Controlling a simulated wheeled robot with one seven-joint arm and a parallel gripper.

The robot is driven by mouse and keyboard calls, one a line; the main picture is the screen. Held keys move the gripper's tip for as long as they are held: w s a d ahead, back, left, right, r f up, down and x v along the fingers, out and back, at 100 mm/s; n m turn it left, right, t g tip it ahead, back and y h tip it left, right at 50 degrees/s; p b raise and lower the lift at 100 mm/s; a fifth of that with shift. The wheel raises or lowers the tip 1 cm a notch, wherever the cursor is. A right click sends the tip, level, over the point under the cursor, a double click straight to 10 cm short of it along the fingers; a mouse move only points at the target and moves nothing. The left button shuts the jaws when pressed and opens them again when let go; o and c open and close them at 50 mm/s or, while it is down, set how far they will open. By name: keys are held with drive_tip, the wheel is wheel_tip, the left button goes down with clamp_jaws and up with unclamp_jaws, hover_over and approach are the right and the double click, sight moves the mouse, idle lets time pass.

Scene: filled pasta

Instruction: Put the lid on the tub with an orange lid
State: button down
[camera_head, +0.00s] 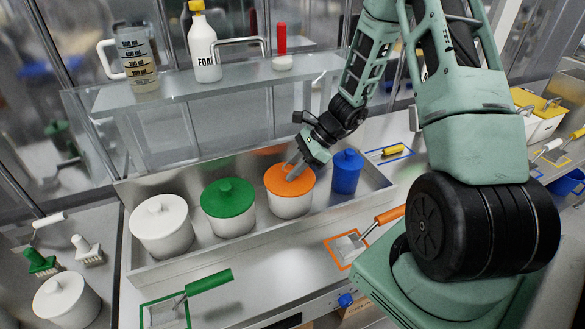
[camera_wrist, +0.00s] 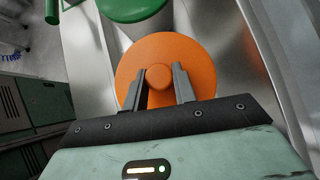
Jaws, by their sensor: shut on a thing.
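The white tub (camera_head: 290,204) with the orange lid stands in the metal tray, between the green-lidded tub and a blue container. The orange lid (camera_head: 277,181) sits on the tub's top and looks about level; whether it is fully seated is hard to tell. My gripper (camera_head: 293,171) comes down from the upper right onto the lid. In the wrist view, the fingers of my gripper (camera_wrist: 161,84) are on both sides of the round knob (camera_wrist: 158,76) of the orange lid (camera_wrist: 195,60), shut on it. The fingers partly hide the lid.
In the tray (camera_head: 215,249) stand a white-lidded tub (camera_head: 161,225), a green-lidded tub (camera_head: 228,206) and a blue container (camera_head: 347,172). A glass shelf (camera_head: 210,84) with bottles runs behind. Green-handled (camera_head: 208,282) and orange-handled (camera_head: 390,215) scoops lie in front.

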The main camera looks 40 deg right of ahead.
drive_tip(key=c, duration=0.6)
unclamp_jaws()
drive_tip(key=shift+r, duration=0.15)
drive_tip(key=shift+r+p, duration=2.7)
drive_tip(key=shift+r, duration=0.7)
clamp_jaws()
